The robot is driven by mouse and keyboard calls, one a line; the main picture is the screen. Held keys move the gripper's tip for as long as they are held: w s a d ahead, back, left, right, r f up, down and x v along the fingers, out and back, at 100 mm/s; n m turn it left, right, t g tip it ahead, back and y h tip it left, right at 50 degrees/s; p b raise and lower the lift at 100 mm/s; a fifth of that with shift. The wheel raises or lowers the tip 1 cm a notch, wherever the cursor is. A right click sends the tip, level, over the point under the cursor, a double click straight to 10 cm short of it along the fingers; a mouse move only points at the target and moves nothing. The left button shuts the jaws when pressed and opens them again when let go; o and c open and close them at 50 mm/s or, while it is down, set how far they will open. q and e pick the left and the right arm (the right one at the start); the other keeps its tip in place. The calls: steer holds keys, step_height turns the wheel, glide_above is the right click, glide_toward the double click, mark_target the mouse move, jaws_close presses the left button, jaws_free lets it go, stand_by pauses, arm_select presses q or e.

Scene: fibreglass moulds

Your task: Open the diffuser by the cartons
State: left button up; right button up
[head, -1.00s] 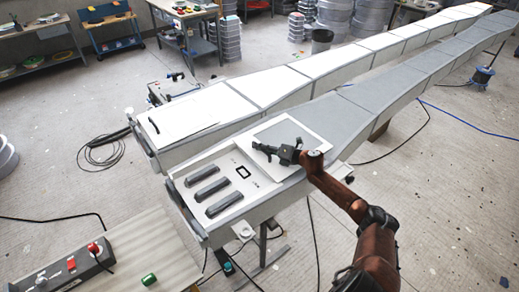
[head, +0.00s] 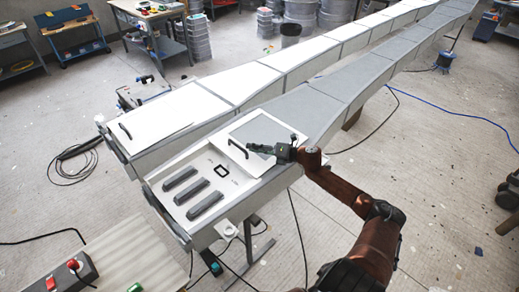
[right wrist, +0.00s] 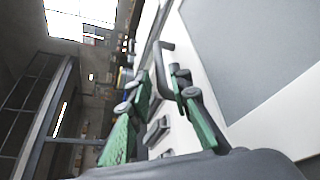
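A flat pale lid panel with a grey inset (head: 277,130) lies closed on the near grey duct-like body (head: 315,98), likely the diffuser. A dark bar handle (head: 238,149) stands on the panel's left part; it also shows in the right wrist view (right wrist: 163,68). My right gripper (head: 251,148) is just right of the handle in the head view. In the right wrist view its green-padded fingers (right wrist: 160,88) are spread, with the handle showing between and beyond them. Contact cannot be told. My left gripper is out of view. I cannot make out cartons.
A second white body with a handled panel (head: 170,118) runs alongside on the left. Three dark grey bars (head: 192,190) sit on the near end of the grey body. A bench (head: 125,250) with a red-button box stands at the lower left. Cables lie on the floor.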

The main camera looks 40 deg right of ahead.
steer(key=shift+v, duration=1.55)
steer(key=shift+f, duration=0.1)
